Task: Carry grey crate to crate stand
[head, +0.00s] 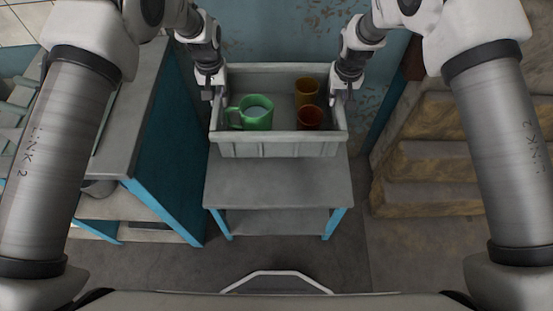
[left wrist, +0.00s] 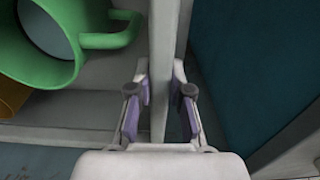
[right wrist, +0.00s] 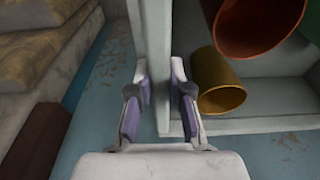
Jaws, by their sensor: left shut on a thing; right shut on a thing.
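The grey crate (head: 280,149) is at the far part of the grey-topped stand (head: 278,185) with blue legs, upright and level; I cannot tell whether it touches the top. In it are a green mug (head: 256,112), a yellow cup (head: 306,92) and a red cup (head: 311,117). My left gripper (head: 213,88) is shut on the crate's left wall, which shows between its fingers in the left wrist view (left wrist: 159,85). My right gripper (head: 346,90) is shut on the right wall, seen between its fingers in the right wrist view (right wrist: 160,80).
A grey counter with blue sides (head: 130,110) stands close on the left. Stacked tan sacks (head: 430,150) lie on the right. A blue wall (head: 280,30) is behind the crate. The near part of the stand's top is bare.

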